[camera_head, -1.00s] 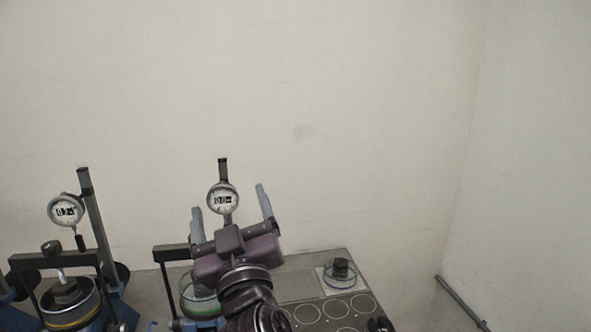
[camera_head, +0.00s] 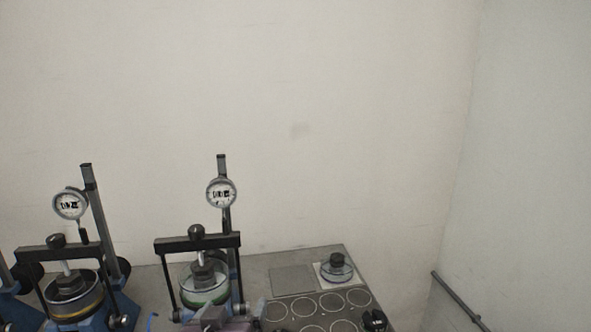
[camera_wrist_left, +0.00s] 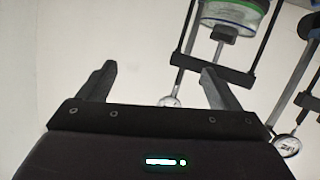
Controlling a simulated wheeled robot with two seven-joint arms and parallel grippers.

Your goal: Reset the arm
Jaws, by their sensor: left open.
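My left gripper (camera_head: 226,318) shows only in part at the bottom edge of the head view, in front of the middle lever frame. In the left wrist view its two fingers (camera_wrist_left: 159,84) are wide apart with nothing between them. The middle lever frame (camera_head: 197,244) has a black crossbar, a green-banded round cell (camera_head: 206,297) and a dial gauge (camera_head: 221,193) on a post. Part of this kind of frame shows upside down in the left wrist view, with a green-banded cell (camera_wrist_left: 233,14) beyond the fingers. My right gripper is not in view.
Another lever frame (camera_head: 60,248) with a yellow-banded cell stands at the left. On the right, the grey bench top (camera_head: 331,253) holds a glass dish (camera_head: 337,272) with a dark block, and several marked circles. A dark object (camera_head: 374,320) sits at the bottom edge. Walls stand behind and right.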

